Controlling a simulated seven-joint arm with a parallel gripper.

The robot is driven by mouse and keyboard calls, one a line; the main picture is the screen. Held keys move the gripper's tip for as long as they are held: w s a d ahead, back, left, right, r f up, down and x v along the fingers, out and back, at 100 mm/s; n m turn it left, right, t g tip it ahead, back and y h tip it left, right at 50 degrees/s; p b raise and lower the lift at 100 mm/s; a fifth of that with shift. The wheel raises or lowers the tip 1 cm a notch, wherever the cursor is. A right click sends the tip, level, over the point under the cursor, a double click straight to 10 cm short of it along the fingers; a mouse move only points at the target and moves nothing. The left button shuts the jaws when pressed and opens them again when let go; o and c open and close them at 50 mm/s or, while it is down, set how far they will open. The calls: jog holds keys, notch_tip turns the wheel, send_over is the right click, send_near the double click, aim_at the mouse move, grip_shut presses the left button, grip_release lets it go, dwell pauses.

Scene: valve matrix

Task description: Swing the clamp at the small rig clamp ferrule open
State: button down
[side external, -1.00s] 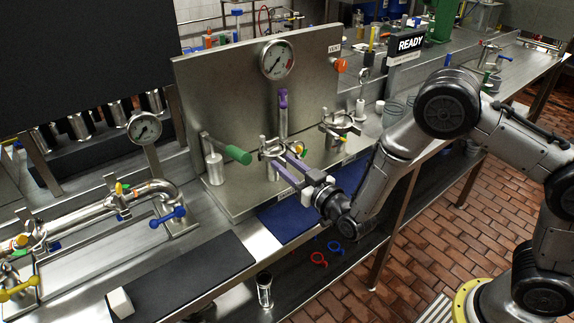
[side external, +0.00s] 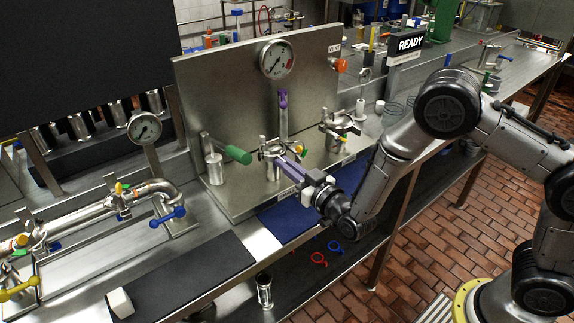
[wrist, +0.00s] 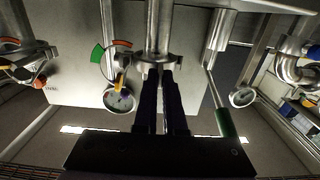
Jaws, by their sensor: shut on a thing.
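The fingertips hide which part, and I cannot tell whether the clamp is open.
A green-handled lever (side external: 236,154) stands left of the clamp. A second clamped fitting (side external: 340,124) stands to the right. A pressure gauge (side external: 277,60) is on the panel above. A blue mat (side external: 288,222) and a black mat (side external: 180,283) lie on the front bench, mostly clear.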

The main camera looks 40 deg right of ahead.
dwell(0.9)
jog(key=shift+s+a+m+g+h, duration=0.15)
jog(key=shift+a+m+h, duration=0.4)
jog(key=shift+h, duration=0.4)
jog(key=shift+s+a+m+g+h, duration=0.15)
jog(key=shift+a+m+h, duration=0.25)
jog(key=shift+m+h, duration=0.45)
jog(key=shift+a+m+g+h, duration=0.2)
jog(key=shift+a+m+h, duration=0.3)
jog(key=shift+h, duration=0.6)
jog(key=shift+w+a+m+g+h, duration=0.1)
jog(key=shift+a+m+g+h, duration=0.4)
jog(key=shift+m+h, duration=0.4)
jog(key=shift+a+m+g+h, duration=0.35)
jog(key=shift+m+g+h, duration=0.25)
jog(key=shift+h, duration=0.5)
jog(key=shift+w+a+m+g+h, duration=0.1)
jog(key=shift+a+m+g+h, duration=0.45)
jog(key=shift+h, duration=0.45)
jog(key=shift+d+m, duration=0.1)
jog(key=shift+m, duration=0.15)
jog(key=c, duration=1)
grip_release()
jog(key=v, duration=1.4)
